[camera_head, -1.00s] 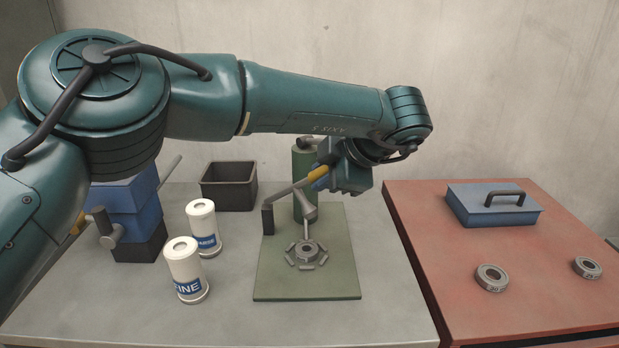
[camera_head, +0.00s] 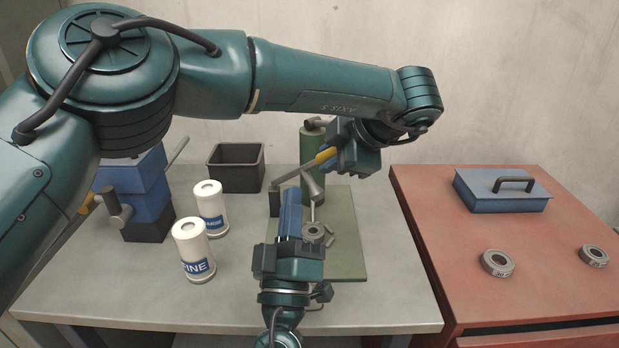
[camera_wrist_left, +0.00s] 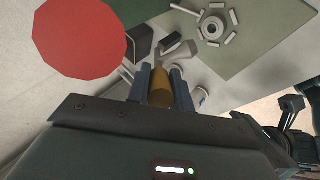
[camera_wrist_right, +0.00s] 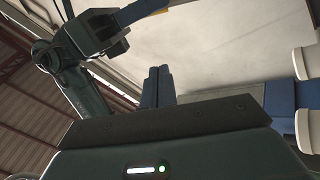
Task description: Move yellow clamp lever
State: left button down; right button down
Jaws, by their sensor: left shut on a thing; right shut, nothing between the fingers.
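The yellow grip of the clamp lever (camera_head: 326,155) is at the upper end of a grey bar that slopes down left to a dark post (camera_head: 274,201). My left gripper (camera_head: 331,160) is shut on this grip; in the left wrist view the yellow grip (camera_wrist_left: 160,88) sits between the two blue fingers. A green upright cylinder (camera_head: 312,155) stands just behind the lever. My right gripper (camera_head: 290,208) is shut and empty, its blue fingers in front of the post and beside the grey hub (camera_head: 314,232). The right wrist view shows its fingers (camera_wrist_right: 158,82) together. The hub is partly hidden.
A green plate (camera_head: 347,262) carries the clamp. White canisters (camera_head: 193,252) (camera_head: 210,208), a dark bin (camera_head: 236,170) and a blue block (camera_head: 142,185) stand left. The red cabinet (camera_head: 430,215) right holds a blue box (camera_head: 500,192) and two rings (camera_head: 497,263) (camera_head: 593,257).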

aim_at(318, 161)
jog(key=a+x, duration=0.1)
jog(key=x, duration=0.9)
jog(key=shift+d+f, duration=0.45)
jog(key=shift+d, duration=0.25)
jog(key=shift+d+f, duration=0.5)
jog(key=shift+d, duration=0.25)
jog(key=shift+d+f, duration=0.45)
jog(key=shift+d, duration=0.25)
